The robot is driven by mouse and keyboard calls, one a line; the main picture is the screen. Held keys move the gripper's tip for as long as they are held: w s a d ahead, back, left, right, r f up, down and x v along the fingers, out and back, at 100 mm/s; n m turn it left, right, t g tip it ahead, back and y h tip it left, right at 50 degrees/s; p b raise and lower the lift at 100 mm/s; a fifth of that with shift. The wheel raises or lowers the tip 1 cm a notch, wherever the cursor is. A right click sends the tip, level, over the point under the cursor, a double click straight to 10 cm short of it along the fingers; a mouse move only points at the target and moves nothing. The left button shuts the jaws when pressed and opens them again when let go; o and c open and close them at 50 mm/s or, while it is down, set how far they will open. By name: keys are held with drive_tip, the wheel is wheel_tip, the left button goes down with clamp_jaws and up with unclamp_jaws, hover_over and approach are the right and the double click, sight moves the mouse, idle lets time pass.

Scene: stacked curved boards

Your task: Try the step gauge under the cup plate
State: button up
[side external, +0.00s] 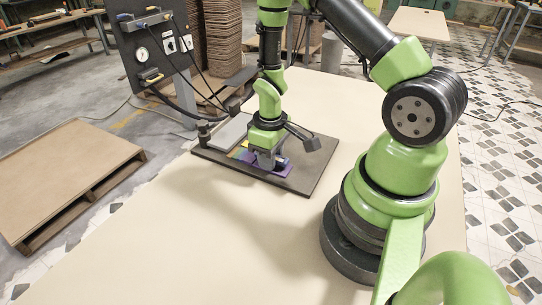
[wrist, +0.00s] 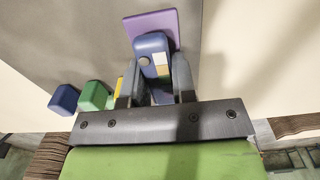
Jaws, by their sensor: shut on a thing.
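My gripper (side external: 265,165) points down over a dark board on the table. In the wrist view its two fingers (wrist: 155,85) are shut on a blue rounded piece (wrist: 152,45) with a round grey knob and pale patches. A flat purple piece (wrist: 168,22) lies just beyond it; purple also shows beside the gripper in the side view (side external: 284,170). I cannot tell which piece is the step gauge. A light grey plate (side external: 230,132) lies on the board behind the gripper; whether it is the cup plate is unclear. The fingertips' contact is partly hidden.
The dark board (side external: 316,178) lies on a beige table (side external: 180,240) with clear room in front. Left of the fingers are a green block (wrist: 95,96) and a blue block (wrist: 64,99). A gauge panel (side external: 150,55) with cables stands behind the board.

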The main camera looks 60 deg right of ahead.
sight(291, 174)
drive_tip(key=shift+w, duration=2.2)
idle(1.8)
drive_tip(key=shift+s, duration=0.1)
drive_tip(key=shift+s, duration=4.7)
drive_tip(key=w+a+r, duration=0.4)
drive_tip(key=r, duration=0.4)
drive_tip(key=w+a+r, duration=0.4)
drive_tip(key=r, duration=0.4)
drive_tip(key=shift+r, duration=0.25)
drive_tip(key=shift+w+f, duration=0.1)
